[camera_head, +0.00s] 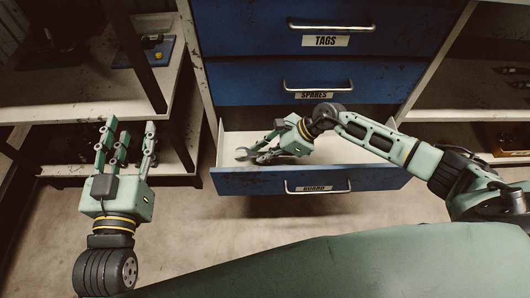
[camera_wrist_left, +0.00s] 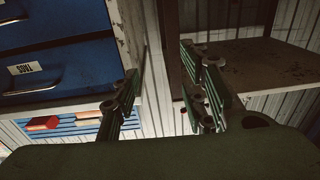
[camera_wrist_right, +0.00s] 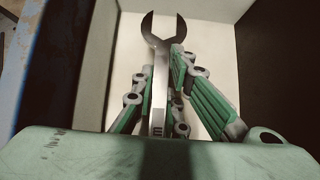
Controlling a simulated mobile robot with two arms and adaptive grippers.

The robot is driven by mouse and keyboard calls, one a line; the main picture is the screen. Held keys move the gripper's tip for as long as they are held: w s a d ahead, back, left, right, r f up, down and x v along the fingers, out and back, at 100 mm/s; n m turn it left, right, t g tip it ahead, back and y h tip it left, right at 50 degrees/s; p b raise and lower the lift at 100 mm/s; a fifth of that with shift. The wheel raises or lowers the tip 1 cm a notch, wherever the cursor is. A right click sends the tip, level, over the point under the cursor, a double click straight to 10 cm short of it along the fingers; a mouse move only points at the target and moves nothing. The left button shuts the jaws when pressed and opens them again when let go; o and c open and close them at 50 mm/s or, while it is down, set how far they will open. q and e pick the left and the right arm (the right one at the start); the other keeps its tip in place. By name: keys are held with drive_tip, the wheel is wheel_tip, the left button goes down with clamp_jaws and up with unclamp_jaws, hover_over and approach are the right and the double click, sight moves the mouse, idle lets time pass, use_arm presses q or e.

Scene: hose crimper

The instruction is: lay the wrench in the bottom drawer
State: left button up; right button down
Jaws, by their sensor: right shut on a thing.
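The bottom drawer (camera_head: 222,181), with a blue front and a pale inside, is pulled open below the other drawers. My right gripper (camera_head: 262,153) reaches into it from the right and is shut on the wrench (camera_head: 243,154). In the right wrist view the grey metal wrench (camera_wrist_right: 163,50) stands between the fingers (camera_wrist_right: 160,95), its open jaw pointing away over the pale drawer floor (camera_wrist_right: 205,40). I cannot tell whether the wrench touches the floor. My left gripper (camera_head: 123,145) is open and empty, left of the drawer; its fingers also show in the left wrist view (camera_wrist_left: 165,95).
Closed blue drawers labelled TAGS (camera_head: 265,40) and SPARES (camera_head: 260,75) sit above the open one. A shelf unit (camera_head: 90,95) stands at left, with a blue tray (camera_head: 130,58) on top. Shelves (camera_head: 460,95) stand at right. Bare floor lies in front of the drawer.

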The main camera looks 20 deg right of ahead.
use_arm(q)
drive_tip(key=shift+d+r, duration=0.1)
drive_tip(key=shift+r, duration=0.5)
use_arm(e)
drive_tip(key=shift+f, duration=0.15)
use_arm(q)
drive_tip(key=shift+r+t, duration=0.15)
drive_tip(key=shift+t, duration=0.25)
use_arm(e)
drive_tip(key=shift+f+b, duration=0.15)
drive_tip(key=shift+b, duration=0.15)
use_arm(q)
drive_tip(key=shift+d+r+t+h, duration=0.1)
drive_tip(key=shift+r+t+h, duration=0.2)
drive_tip(key=shift+r, duration=0.2)
use_arm(e)
drive_tip(key=c, duration=1.7)
unclamp_jaws()
drive_tip(key=shift+c, duration=0.2)
